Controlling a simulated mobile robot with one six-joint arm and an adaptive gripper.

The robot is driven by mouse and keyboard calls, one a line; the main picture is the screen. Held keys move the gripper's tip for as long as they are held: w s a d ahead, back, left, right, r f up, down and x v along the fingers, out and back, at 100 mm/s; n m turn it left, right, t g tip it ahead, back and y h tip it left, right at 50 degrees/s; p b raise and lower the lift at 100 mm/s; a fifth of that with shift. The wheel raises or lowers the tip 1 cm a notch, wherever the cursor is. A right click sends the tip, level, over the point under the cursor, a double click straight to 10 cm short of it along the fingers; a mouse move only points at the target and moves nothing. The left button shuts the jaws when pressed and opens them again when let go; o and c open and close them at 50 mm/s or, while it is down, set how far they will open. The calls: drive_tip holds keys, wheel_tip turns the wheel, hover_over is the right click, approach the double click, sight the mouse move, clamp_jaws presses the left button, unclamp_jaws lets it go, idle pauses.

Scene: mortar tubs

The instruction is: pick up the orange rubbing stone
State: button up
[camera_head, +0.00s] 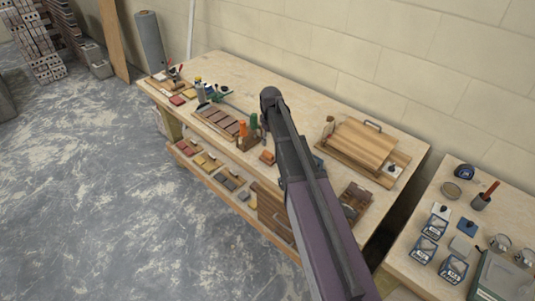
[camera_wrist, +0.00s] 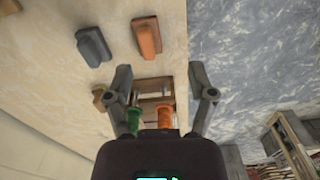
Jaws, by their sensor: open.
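The orange rubbing stone (camera_head: 267,157) appears as a small orange block lying on the workbench near its front edge, just left of my arm. In the wrist view the orange block (camera_wrist: 146,36) lies at the top, beyond my fingertips and a little left of the middle. My gripper (camera_wrist: 164,88) is open and empty, its two fingers spread apart above the bench, with the stone outside them. In the head view my arm hangs over the bench and the fingers cannot be made out.
A grey block (camera_wrist: 92,44) lies left of the orange one. A wooden holder (camera_head: 246,141) with orange- and green-handled tools stands nearby; the handles (camera_wrist: 163,115) show between my fingers. Wooden boards (camera_head: 358,143) lie farther right. The floor (camera_head: 100,200) in front is clear.

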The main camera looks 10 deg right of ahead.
drive_tip(key=r+n, duration=0.1)
hover_over(268, 152)
drive_tip(key=shift+s+a+r+p, duration=0.1)
drive_tip(key=shift+s+r+p, duration=0.1)
drive_tip(key=shift+p, duration=0.1)
drive_tip(key=shift+f, duration=0.1)
wheel_tip(268, 152, down, 9)
drive_tip(key=b, duration=0.8)
drive_tip(key=shift+r+b, duration=0.2)
drive_tip(key=shift+b, duration=0.1)
drive_tip(key=shift+f+b, duration=2.6)
clamp_jaws()
